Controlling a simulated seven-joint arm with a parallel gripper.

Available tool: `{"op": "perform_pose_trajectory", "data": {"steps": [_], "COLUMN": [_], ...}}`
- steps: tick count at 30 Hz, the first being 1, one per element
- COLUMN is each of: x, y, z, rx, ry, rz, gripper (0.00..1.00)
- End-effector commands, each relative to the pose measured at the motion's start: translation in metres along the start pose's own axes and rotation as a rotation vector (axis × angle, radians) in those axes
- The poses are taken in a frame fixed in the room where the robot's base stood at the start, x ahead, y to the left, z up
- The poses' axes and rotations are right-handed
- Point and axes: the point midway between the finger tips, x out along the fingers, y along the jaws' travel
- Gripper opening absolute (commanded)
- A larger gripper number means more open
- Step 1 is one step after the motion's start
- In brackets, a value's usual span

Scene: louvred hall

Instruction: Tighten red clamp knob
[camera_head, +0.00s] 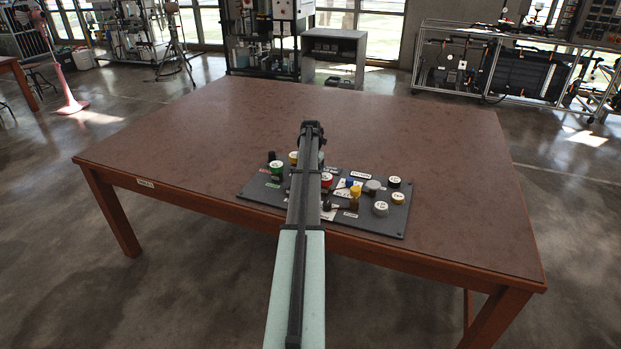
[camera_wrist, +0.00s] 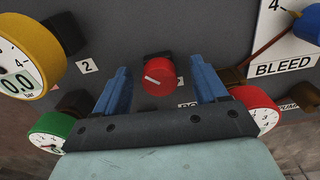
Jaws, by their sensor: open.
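The red clamp knob (camera_wrist: 158,76) shows in the wrist view, with a white pointer line on its face, on the dark panel (camera_wrist: 215,35). My gripper (camera_wrist: 162,82) is open, with one blue finger to the left of the knob and one to the right. Gaps show on both sides, and I cannot tell how deep the fingers reach around it. In the head view my arm covers the middle of the panel (camera_head: 388,224), and neither the knob nor my fingers can be made out there.
The panel lies near the front edge of the brown table (camera_head: 420,130). In the wrist view, a yellow gauge (camera_wrist: 28,55), a green gauge (camera_wrist: 50,130) and a red-rimmed gauge (camera_wrist: 258,111) crowd the sides. A blue knob (camera_wrist: 308,25) is at upper right. The table beyond is clear.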

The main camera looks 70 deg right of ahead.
Motion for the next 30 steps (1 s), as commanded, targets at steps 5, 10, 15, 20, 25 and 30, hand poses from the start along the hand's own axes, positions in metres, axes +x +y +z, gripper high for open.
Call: {"op": "perform_pose_trajectory", "data": {"steps": [5, 10, 15, 20, 25, 30], "x": [0.0000, 0.0004, 0.0042, 0.0064, 0.0061, 0.0060], "y": [0.0000, 0.0000, 0.0000, 0.0000, 0.0000, 0.0000], "z": [0.0000, 0.0000, 0.0000, 0.0000, 0.0001, 0.0000], "rx": [-0.022, -0.020, -0.019, -0.019, -0.019, -0.018], "ry": [0.000, 0.000, 0.000, 0.000, 0.000, 0.000], "rz": [0.000, 0.000, 0.000, 0.000, 0.000, 0.000], "gripper": [0.72, 0.72, 0.72, 0.72, 0.67, 0.51]}}
